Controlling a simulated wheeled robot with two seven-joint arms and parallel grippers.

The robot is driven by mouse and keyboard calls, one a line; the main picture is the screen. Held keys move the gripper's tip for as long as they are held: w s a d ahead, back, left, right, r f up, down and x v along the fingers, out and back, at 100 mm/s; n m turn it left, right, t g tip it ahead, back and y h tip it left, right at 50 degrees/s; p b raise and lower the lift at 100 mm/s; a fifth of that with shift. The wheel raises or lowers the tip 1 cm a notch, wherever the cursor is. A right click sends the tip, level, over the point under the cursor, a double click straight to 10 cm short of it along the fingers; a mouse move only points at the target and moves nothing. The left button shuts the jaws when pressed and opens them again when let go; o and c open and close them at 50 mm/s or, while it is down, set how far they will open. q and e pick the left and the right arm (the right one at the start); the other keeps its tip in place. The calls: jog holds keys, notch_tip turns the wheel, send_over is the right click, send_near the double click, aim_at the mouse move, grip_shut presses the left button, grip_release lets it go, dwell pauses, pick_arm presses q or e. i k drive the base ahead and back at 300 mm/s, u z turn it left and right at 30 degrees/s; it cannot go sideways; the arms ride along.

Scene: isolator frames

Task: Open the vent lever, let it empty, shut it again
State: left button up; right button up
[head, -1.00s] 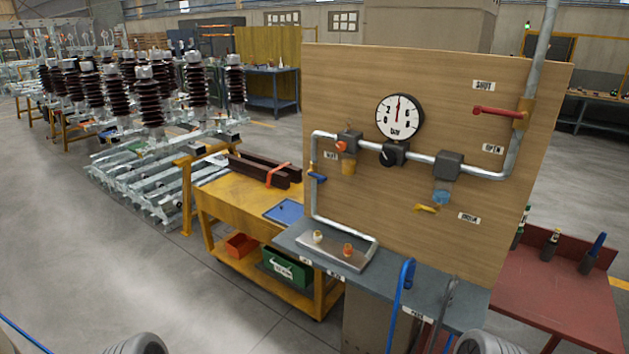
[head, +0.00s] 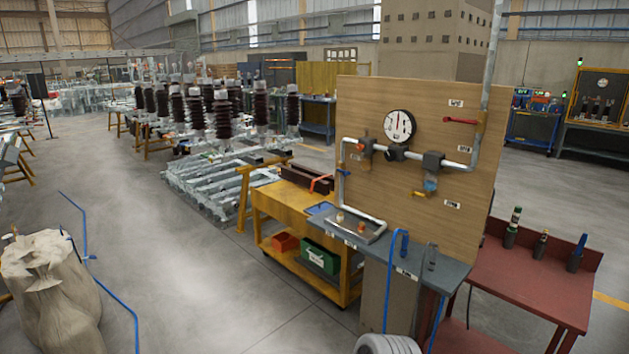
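A wooden panel (head: 355,105) carries grey pipework and a round gauge (head: 400,126), whose red needle points roughly straight up. A red lever (head: 461,121) lies nearly level on the right pipe, close to the upper label. A small blue lever (head: 344,173) sits on the left vertical pipe; a small label is nearby but unreadable. A yellow lever (head: 419,194) sits low beside a clear bluish bowl (head: 431,184). I cannot read which lever is labelled vent. Neither of my grippers is in view.
A grey bench (head: 440,274) with a shallow tray (head: 372,229) and hooked blue hose (head: 404,240) fronts the panel. A yellow cart (head: 268,205) stands left, a red table (head: 520,288) right. A sack (head: 45,290) and blue hose (head: 85,238) occupy the left floor.

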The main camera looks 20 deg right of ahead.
aim_at(345, 173)
jog(key=u, duration=0.35)
jog(key=i, duration=1)
jog(key=z, duration=0.65)
jog(key=i, duration=0.85)
jog(key=z, duration=0.85)
